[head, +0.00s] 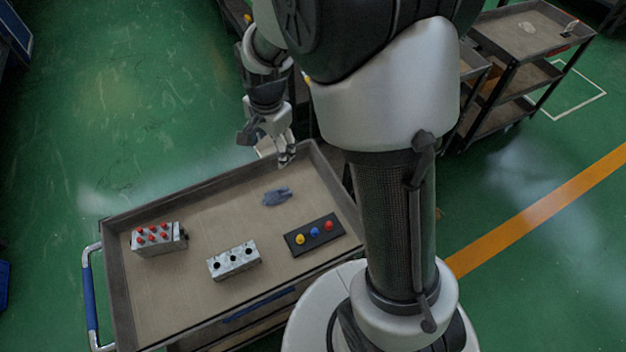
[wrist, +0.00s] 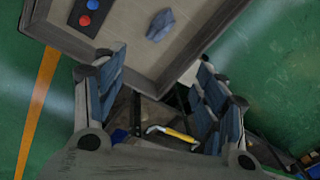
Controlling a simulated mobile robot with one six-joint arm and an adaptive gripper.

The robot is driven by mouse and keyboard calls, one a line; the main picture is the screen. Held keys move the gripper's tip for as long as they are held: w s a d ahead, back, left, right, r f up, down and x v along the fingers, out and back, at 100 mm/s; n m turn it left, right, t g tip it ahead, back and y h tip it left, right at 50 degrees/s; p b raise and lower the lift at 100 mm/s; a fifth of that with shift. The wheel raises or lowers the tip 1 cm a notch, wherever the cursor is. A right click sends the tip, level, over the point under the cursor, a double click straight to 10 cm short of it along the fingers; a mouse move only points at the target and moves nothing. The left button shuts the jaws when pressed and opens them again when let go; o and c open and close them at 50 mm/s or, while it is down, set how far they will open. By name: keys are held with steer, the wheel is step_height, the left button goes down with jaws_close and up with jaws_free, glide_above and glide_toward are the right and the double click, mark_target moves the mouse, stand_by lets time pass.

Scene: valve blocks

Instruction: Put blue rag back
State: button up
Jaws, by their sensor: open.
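The blue rag (head: 278,196) lies crumpled on the cart's top tray (head: 205,212), towards its far right part. It also shows near the top of the wrist view (wrist: 160,25). My gripper (head: 268,143) is open and empty, above and beyond the tray's far edge, apart from the rag. In the wrist view its two fingers (wrist: 158,95) stand wide apart with nothing held between them, and the rag lies beyond them.
On the tray stand a block with red knobs (head: 158,238), a grey block with dark holes (head: 233,260) and a black panel with yellow, blue and red knobs (head: 315,234). A raised rim surrounds the tray. Another cart (head: 525,32) stands behind right. A yellow-handled tool (wrist: 172,134) lies below my gripper.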

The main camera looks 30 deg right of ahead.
steer(key=s+r+n+t, duration=0.2)
steer(key=s+r+n, duration=0.5)
steer(key=s+r, duration=0.55)
steer(key=s+r+n+t, duration=0.1)
steer(key=s+r+n, duration=0.2)
steer(key=s+n, duration=0.3)
steer(key=s, duration=0.5)
steer(key=shift+r, duration=0.2)
